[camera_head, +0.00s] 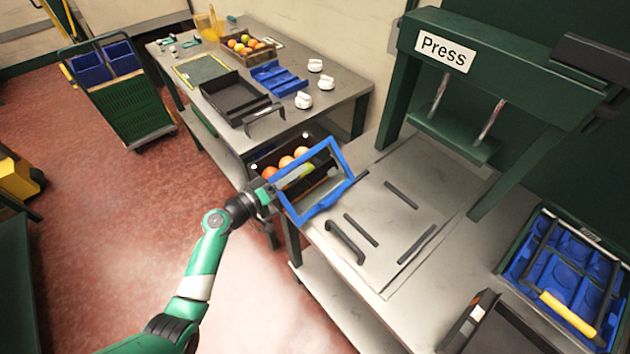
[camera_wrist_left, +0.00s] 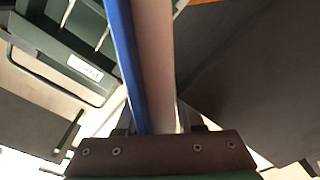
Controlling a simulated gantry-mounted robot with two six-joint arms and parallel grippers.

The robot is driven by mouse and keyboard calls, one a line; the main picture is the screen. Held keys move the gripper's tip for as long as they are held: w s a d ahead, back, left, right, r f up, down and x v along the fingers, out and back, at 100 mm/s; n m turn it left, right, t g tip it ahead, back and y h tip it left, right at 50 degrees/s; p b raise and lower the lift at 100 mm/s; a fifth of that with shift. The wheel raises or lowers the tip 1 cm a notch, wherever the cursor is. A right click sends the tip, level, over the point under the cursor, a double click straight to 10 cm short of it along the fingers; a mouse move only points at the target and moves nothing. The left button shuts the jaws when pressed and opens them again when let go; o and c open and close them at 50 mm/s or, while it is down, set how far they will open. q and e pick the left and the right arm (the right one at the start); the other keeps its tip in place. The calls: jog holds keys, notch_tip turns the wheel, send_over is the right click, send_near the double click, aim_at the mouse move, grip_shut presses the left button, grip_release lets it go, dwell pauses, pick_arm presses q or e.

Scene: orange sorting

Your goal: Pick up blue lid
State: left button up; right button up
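The blue lid (camera_head: 328,203) is a tilted rectangular blue frame in the head view, held in the air at the near-left corner of the press table. My left gripper (camera_head: 268,198) is shut on its left side. In the left wrist view, the lid (camera_wrist_left: 124,60) shows as a long blue edge beside a pale strip, running down between the fingers of my left gripper (camera_wrist_left: 155,125). The fingertips are partly hidden there. A dark crate with oranges (camera_head: 258,165) shows behind and through the frame. My right gripper is not in view.
The press (camera_head: 500,65) stands at the back right, above a metal table (camera_head: 365,215) with dark rails and a handle. A blue tray with a yellow handle (camera_head: 562,310) sits at the right. The rear table holds a black tray (camera_head: 232,92), blue tray (camera_head: 277,78) and white items.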

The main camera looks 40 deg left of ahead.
pick_arm(q)
grip_shut()
jog(key=shift+r, duration=0.1)
